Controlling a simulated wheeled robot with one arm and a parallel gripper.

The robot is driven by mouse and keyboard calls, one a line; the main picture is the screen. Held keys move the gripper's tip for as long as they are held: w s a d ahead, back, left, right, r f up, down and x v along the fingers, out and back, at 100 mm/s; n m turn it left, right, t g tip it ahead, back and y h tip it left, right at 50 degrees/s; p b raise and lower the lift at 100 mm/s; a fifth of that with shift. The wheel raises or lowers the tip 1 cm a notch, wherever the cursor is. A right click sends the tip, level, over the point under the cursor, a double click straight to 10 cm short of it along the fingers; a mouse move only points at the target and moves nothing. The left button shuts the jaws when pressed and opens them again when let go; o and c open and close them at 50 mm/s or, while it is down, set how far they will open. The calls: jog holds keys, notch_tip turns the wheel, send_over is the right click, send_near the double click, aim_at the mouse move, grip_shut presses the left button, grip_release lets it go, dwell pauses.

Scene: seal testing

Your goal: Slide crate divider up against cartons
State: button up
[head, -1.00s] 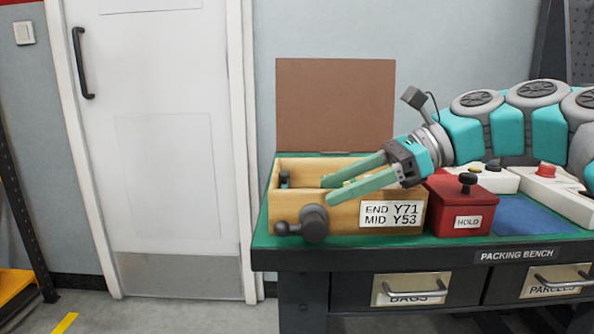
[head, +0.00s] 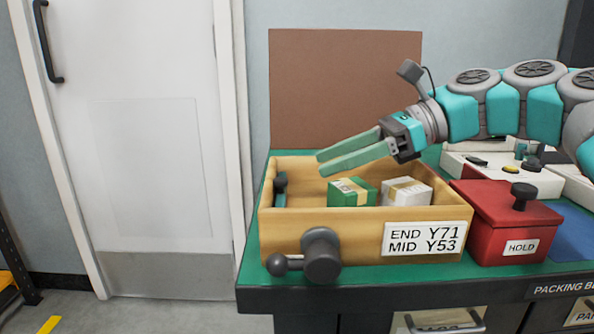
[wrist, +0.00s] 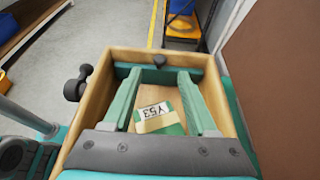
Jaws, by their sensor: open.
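The open wooden crate (head: 365,225) stands on the bench with a label reading END Y71, MID Y53. The teal divider (head: 280,192) with a dark knob (head: 280,181) is at the crate's left end; it also shows at the far end in the wrist view (wrist: 130,72). A green carton (head: 350,192) and a white carton (head: 406,191) sit to its right, with a gap between divider and green carton. The green carton's Y53 label shows in the wrist view (wrist: 155,112). My gripper (head: 320,164) is open and empty above the crate, fingertips pointing toward the divider.
A dark clamp-like knob (head: 320,255) sticks out from the crate's front. A red HOLD box (head: 505,225) stands close to its right, with a white button box (head: 500,175) behind. A brown board (head: 345,90) stands behind the crate. A white door is at left.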

aim_at(281, 179)
jog(key=x, duration=0.6)
jog(key=shift+a+b, duration=0.15)
jog(key=shift+b, duration=0.15)
grip_shut()
dwell(1.0)
